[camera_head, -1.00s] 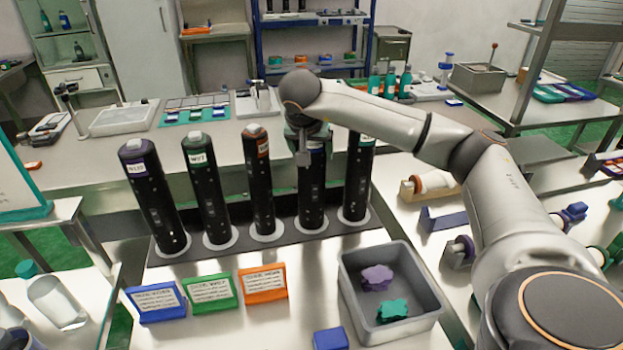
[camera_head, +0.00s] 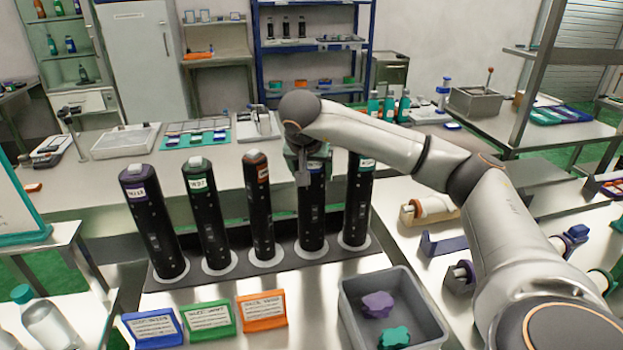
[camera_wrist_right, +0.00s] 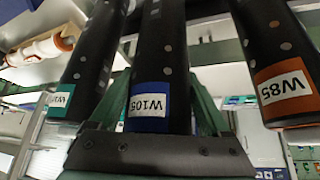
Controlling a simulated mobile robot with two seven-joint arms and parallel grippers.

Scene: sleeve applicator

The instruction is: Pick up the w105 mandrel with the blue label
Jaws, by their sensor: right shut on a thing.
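The W105 mandrel with the blue label is a tall black cylinder, fourth from left in the row in the head view (camera_head: 311,215). It stands upright on its white ring in the dark rack (camera_head: 200,271). My right gripper (camera_head: 304,172) is at its upper end, shut on it. In the right wrist view the mandrel (camera_wrist_right: 158,60) shows its blue W105 label between the green fingers of the right gripper (camera_wrist_right: 155,103). The mandrel's top is partly hidden by the gripper in the head view. My left gripper is not in view.
Black mandrels stand close on both sides: an orange-labelled W85 (camera_wrist_right: 275,50) and a teal-labelled one (camera_head: 357,205). Two more stand left, with green (camera_head: 207,220) and purple (camera_head: 152,225) labels. A grey bin (camera_head: 362,337) and label signs (camera_head: 208,319) stand in front.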

